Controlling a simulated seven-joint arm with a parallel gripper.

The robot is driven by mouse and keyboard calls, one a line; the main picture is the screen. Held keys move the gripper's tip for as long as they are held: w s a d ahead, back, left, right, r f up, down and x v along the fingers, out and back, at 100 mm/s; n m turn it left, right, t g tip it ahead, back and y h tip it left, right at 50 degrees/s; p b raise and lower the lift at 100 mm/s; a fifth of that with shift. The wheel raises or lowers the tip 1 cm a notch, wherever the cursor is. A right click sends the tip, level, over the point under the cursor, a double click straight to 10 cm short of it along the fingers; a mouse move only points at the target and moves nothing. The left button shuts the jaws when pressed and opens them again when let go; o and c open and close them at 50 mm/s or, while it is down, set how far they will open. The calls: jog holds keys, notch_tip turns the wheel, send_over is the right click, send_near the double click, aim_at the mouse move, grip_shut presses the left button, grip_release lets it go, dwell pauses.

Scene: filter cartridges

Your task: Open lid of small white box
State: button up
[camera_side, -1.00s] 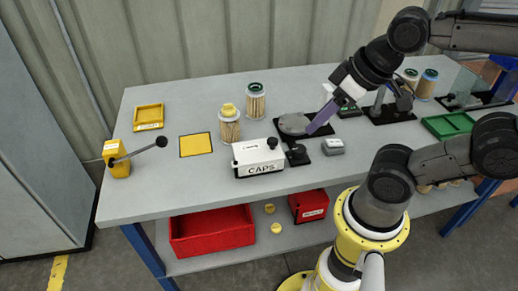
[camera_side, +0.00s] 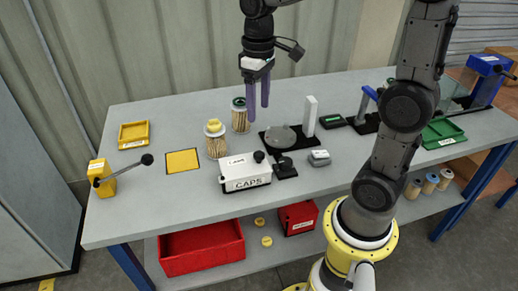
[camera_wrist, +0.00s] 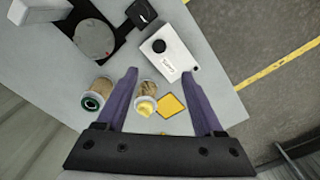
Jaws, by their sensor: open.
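The small white box (camera_side: 245,174) labelled CAPS stands on the table, left of the middle in the side view. Its lid is shut and has a black round knob (camera_side: 259,156) at the right end. The box also shows in the wrist view (camera_wrist: 173,52), beyond my fingertips. My gripper (camera_side: 258,112) is open and empty, pointing down above the back of the table, behind and above the box.
A yellow-capped cartridge (camera_side: 215,138) and a green-topped cartridge (camera_side: 240,115) stand behind the box, near my fingers. A black base with a grey disc (camera_side: 281,138) and a white upright (camera_side: 309,115) lies to the right. A yellow square (camera_side: 182,162) and lever (camera_side: 120,177) are left.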

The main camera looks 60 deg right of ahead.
aim_at(259, 154)
notch_tip(259, 154, down, 14)
jog(key=shift+d+f, duration=0.1)
dwell(0.5)
jog(key=shift+c, duration=0.2)
grip_shut()
dwell(1.2)
